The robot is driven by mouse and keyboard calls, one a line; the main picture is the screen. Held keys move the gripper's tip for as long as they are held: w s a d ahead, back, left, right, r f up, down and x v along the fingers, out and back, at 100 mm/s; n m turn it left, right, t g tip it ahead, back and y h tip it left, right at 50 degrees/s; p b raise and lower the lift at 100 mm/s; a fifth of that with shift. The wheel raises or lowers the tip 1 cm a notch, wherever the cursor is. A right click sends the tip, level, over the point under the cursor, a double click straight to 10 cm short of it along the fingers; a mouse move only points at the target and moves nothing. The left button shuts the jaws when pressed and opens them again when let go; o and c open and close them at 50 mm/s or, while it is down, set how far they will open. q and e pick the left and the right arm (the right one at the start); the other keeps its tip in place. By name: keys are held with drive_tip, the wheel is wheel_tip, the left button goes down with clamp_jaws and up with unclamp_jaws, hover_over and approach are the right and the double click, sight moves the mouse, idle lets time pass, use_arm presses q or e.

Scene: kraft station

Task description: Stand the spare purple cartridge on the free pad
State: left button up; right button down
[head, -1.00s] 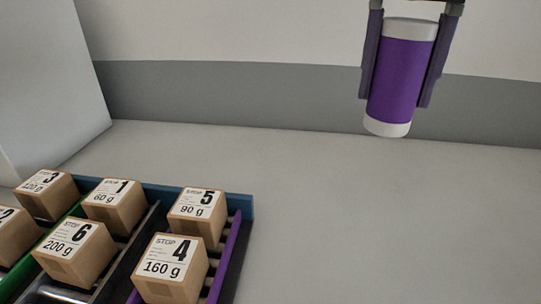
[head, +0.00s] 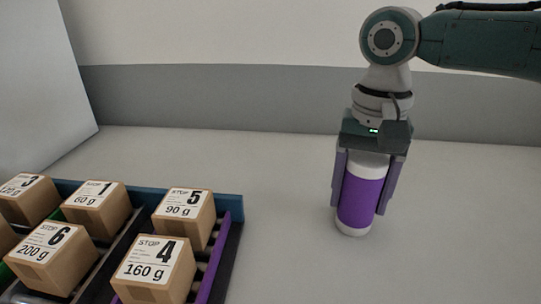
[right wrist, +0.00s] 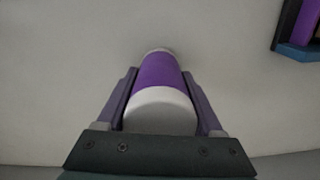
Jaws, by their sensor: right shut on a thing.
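The purple cartridge (head: 361,199) has white ends and is held nearly upright in my right gripper (head: 362,204). The gripper points down, with one finger on each side of the cartridge. In the right wrist view the cartridge (right wrist: 158,82) lies between the two fingers of the gripper (right wrist: 160,100), its white top nearest the camera. Its lower end is close to the pale work surface (head: 290,190); I cannot tell whether it touches. I cannot make out a free pad in these frames. My left gripper is not in view.
At the lower left, a tray with a blue back rim (head: 229,206) and coloured dividers holds several numbered cardboard boxes, including box 4 (head: 153,270) and box 5 (head: 184,217). A pale panel stands at far left. The surface around the cartridge is clear.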

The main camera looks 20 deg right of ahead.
drive_tip(key=shift+c, duration=2.1)
unclamp_jaws()
drive_tip(key=o, duration=0.4)
